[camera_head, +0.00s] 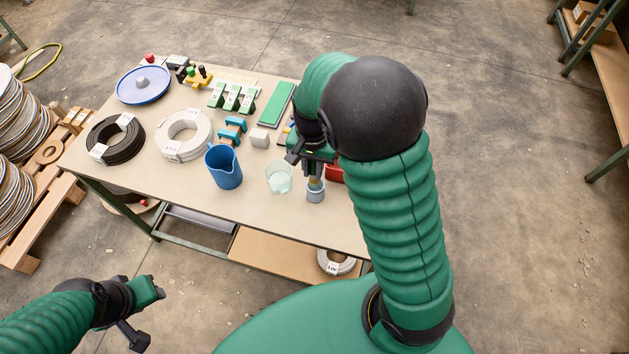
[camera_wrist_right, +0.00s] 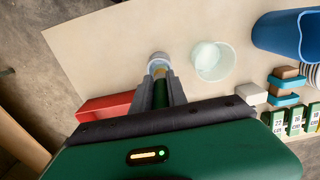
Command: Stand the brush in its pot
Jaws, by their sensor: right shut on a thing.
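My right gripper (camera_head: 313,172) is over the front right part of the table, pointing down and shut on the brush (camera_wrist_right: 160,93). In the right wrist view the brush's green handle lies between the two fingers (camera_wrist_right: 160,100), with a tan part at its far end. The small grey-blue pot (camera_head: 316,195) stands directly below; it also shows in the right wrist view (camera_wrist_right: 157,60). The brush's lower end overlaps the pot's mouth; I cannot tell how deep it is. My left gripper (camera_head: 147,309) is off the table at lower left, its fingers apart and empty.
A clear greenish cup (camera_head: 278,177) stands just left of the pot, with a blue jug (camera_head: 223,167) beyond it. A red bin (camera_wrist_right: 104,107) is close on the other side. Cable coils (camera_head: 184,135) and green blocks fill the back and left. The table's front edge is free.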

